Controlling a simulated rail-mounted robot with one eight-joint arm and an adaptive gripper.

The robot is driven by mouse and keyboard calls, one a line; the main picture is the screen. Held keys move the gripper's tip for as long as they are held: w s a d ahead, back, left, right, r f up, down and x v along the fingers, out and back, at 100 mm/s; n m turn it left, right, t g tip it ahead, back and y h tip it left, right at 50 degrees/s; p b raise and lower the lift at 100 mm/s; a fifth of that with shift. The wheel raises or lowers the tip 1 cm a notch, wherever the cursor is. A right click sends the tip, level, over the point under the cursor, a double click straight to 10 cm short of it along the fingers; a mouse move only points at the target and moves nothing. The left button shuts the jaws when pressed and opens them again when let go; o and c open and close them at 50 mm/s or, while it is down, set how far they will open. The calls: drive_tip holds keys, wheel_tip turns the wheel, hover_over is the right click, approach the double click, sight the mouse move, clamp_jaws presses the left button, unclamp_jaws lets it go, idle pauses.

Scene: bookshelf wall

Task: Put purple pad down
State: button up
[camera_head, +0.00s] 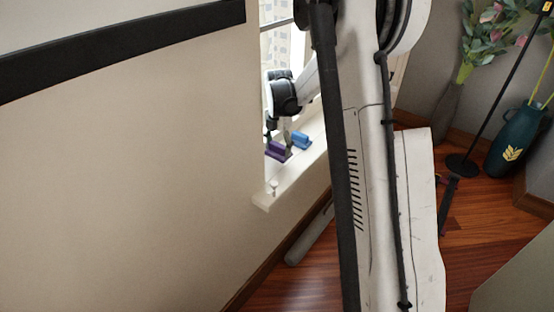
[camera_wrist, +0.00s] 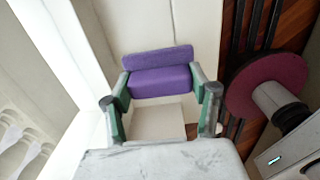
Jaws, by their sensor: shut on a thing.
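The purple pad (camera_wrist: 158,80) sits crosswise between the two fingers of my gripper (camera_wrist: 162,92) in the wrist view, and the gripper is shut on it. In the head view the purple pad (camera_head: 276,151) shows small and dark at the white window sill (camera_head: 290,180), below my gripper (camera_head: 287,146). A pale surface lies under and behind the pad in the wrist view. I cannot tell whether the pad touches the sill. My arm hides part of the sill in the head view.
A blue object (camera_head: 301,138) is on the sill, just right of the purple pad. A small pale knob (camera_head: 273,185) stands at the sill's near end. A teal vase (camera_head: 514,140) and a dark vase (camera_head: 446,110) with flowers stand on the wooden floor at the right.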

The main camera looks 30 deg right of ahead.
sight(278, 155)
drive_tip(key=shift+f+b, duration=0.55)
drive_tip(key=shift+f, duration=1.3)
drive_tip(key=shift+f, duration=0.1)
drive_tip(key=o, duration=1.3)
wheel_tip(278, 155, up, 12)
drive_tip(key=p, duration=0.3)
